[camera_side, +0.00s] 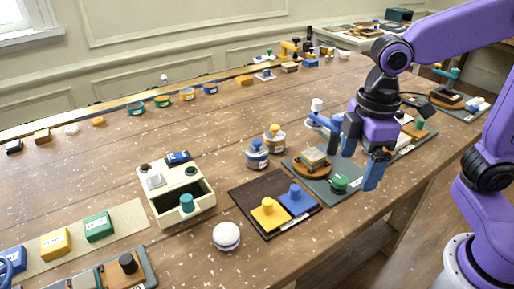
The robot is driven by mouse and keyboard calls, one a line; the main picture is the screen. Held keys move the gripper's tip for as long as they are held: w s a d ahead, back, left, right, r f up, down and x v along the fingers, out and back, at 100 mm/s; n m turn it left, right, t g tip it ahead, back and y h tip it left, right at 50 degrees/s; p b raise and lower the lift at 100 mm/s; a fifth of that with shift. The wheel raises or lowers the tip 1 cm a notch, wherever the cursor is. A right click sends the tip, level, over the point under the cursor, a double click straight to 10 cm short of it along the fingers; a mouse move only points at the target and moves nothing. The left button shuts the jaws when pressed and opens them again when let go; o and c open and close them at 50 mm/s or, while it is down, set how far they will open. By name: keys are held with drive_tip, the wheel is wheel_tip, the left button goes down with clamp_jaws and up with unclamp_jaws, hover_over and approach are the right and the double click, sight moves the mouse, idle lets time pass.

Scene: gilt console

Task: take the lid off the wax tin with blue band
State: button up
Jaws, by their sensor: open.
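A small round tin with a blue band and a knob on top (257,156) stands upright on the wooden table, near the middle of the side view. Its lid appears to be on. A similar tin with a yellow band and knob (275,139) stands close behind it to the right. My gripper (361,157) is open and empty, pointing down, to the right of both tins and apart from them. It hangs over or near a grey-green mat; its exact height is hard to tell.
The grey-green mat (318,184) bears a wooden block and a green-knobbed piece. In front are a dark tray (242,196) with yellow and blue knobbed blocks, a cream drawer box (166,212) and a white round object (227,236). Bare table lies left of the tins.

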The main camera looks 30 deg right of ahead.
drive_tip(key=w+a+r, duration=0.2)
drive_tip(key=w+a, duration=0.1)
drive_tip(key=w, duration=0.4)
drive_tip(key=w+a+r, duration=0.3)
drive_tip(key=w, duration=0.3)
wheel_tip(320, 180, up, 2)
drive_tip(key=n, duration=0.1)
hover_over(257, 141)
drive_tip(key=f, duration=1.1)
drive_tip(key=shift+s+a+f, duration=0.1)
drive_tip(key=shift+s+a, duration=0.05)
drive_tip(key=shift+s, duration=0.2)
drive_tip(key=shift+w+f, duration=0.2)
drive_tip(key=shift+f, duration=1.15)
drive_tip(key=shift+w+f, duration=0.15)
drive_tip(key=shift+f, duration=1.2)
drive_tip(key=c, duration=1.1)
